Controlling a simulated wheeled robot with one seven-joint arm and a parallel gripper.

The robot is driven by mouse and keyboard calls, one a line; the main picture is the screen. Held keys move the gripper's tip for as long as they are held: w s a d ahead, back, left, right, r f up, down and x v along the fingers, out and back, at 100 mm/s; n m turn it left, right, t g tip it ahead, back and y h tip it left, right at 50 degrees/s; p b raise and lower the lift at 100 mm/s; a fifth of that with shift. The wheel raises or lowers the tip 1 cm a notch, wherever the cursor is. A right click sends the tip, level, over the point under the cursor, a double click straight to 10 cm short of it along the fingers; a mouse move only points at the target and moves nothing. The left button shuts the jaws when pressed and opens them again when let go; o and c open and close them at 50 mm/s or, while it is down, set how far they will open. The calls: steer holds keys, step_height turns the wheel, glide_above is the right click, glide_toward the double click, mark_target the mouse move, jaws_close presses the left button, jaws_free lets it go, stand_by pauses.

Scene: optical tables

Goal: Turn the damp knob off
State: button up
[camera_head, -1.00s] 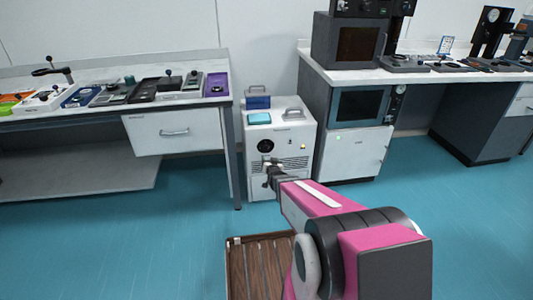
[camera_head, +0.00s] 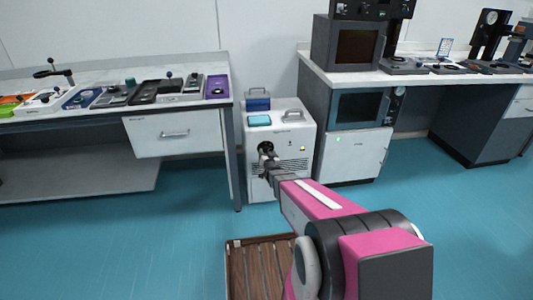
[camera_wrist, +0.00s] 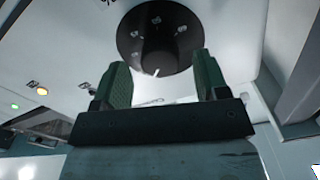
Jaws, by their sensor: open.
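The knob (camera_wrist: 158,48) is a round black dial with small white marks and a white pointer line, on the front of a white cabinet unit (camera_head: 290,138). In the wrist view it lies at the top middle, just beyond my gripper (camera_wrist: 160,85). The two green fingers are open, one on each side below the dial's centre, with nothing held between them. I cannot tell whether they touch the knob.
An orange light (camera_wrist: 42,91) and a green light (camera_wrist: 14,106) show on the panel. A blue box (camera_head: 257,101) stands on the unit. A bench (camera_head: 110,110) is at left and an oven cabinet (camera_head: 355,150) at right.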

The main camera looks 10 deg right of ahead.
steer(key=shift+w, duration=0.9)
steer(key=c, duration=0.9)
steer(key=shift+n, duration=0.3)
steer(key=n, duration=0.9)
steer(key=shift+n, duration=0.3)
